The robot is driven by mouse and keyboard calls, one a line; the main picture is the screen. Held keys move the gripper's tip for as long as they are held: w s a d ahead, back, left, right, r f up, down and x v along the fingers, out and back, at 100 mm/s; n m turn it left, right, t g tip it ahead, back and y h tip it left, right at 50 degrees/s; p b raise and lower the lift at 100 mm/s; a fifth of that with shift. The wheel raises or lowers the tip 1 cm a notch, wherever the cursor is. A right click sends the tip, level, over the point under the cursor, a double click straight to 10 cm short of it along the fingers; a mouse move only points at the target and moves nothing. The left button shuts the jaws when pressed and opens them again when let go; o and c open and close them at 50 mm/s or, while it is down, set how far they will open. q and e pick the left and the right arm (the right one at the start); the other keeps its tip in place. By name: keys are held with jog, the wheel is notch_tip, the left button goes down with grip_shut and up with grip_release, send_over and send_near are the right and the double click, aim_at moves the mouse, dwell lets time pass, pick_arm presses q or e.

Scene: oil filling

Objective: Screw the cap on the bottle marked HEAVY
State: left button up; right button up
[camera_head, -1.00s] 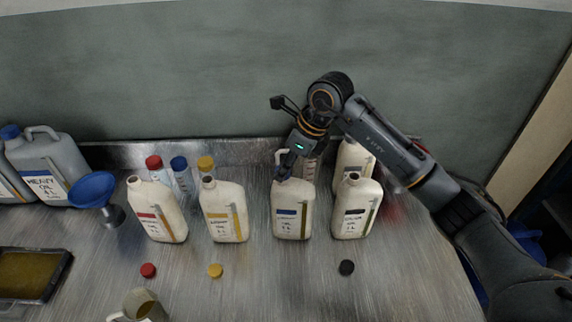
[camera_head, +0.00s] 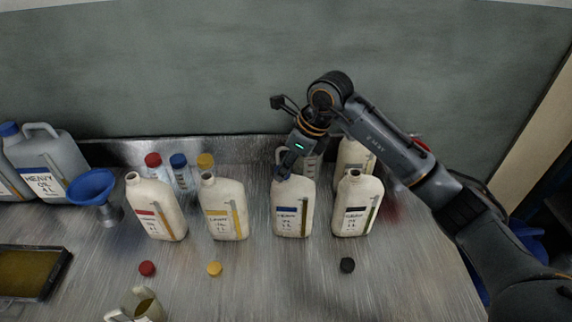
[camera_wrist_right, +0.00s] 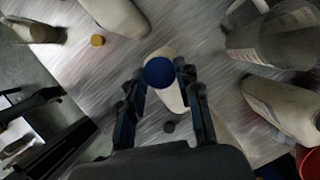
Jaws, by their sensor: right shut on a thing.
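The bottle marked HEAVY (camera_head: 291,222) is a cream bottle with a blue label, upright on the metal bench. My right gripper (camera_head: 284,172) is right at its mouth, pointing down. In the right wrist view the gripper (camera_wrist_right: 160,78) is shut on a round blue cap (camera_wrist_right: 159,72), which sits between the fingertips. The cap covers the bottle's neck in that view, with the cream body (camera_wrist_right: 172,98) behind it. Whether the cap's thread is engaged is hidden. My left gripper is not in view.
Red (camera_head: 147,268), yellow (camera_head: 214,269) and black (camera_head: 347,265) caps lie in front. A blue funnel (camera_head: 91,185), grey jugs (camera_head: 60,160) and an oil tray (camera_head: 28,270) are left.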

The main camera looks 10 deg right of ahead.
jog(key=o, duration=0.8)
jog(key=shift+c, duration=0.2)
jog(key=shift+r, duration=0.1)
